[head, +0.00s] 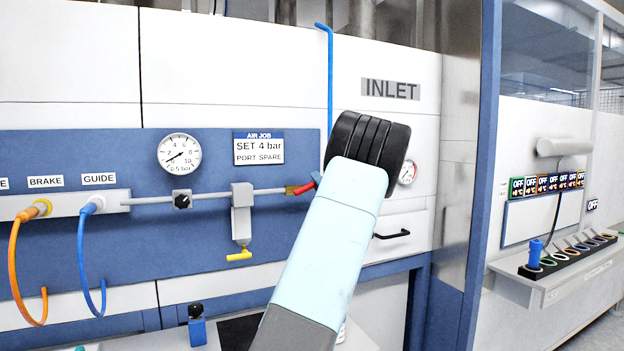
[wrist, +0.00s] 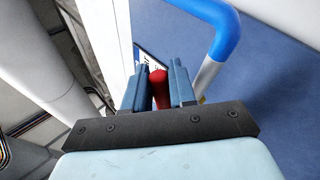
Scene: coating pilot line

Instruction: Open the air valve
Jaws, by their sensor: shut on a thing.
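The air valve is a brass fitting (head: 290,190) with a red handle (head: 304,188), at the right end of the grey pipe on the blue panel. In the head view the handle points right and slightly up from the fitting; my arm partly hides this spot. My gripper (wrist: 158,86) is shut on the red handle (wrist: 158,95), which stands between its two blue fingers in the wrist view. In the head view only a sliver of a blue finger shows beside the handle.
A blue pipe (head: 330,80) runs down close to the valve. A regulator (head: 242,197) and a round gauge (head: 179,154), its needle toward the low end, are on the left. A "SET 4 bar" sign (head: 259,150) hangs above. A drawer handle (head: 392,235) is at lower right.

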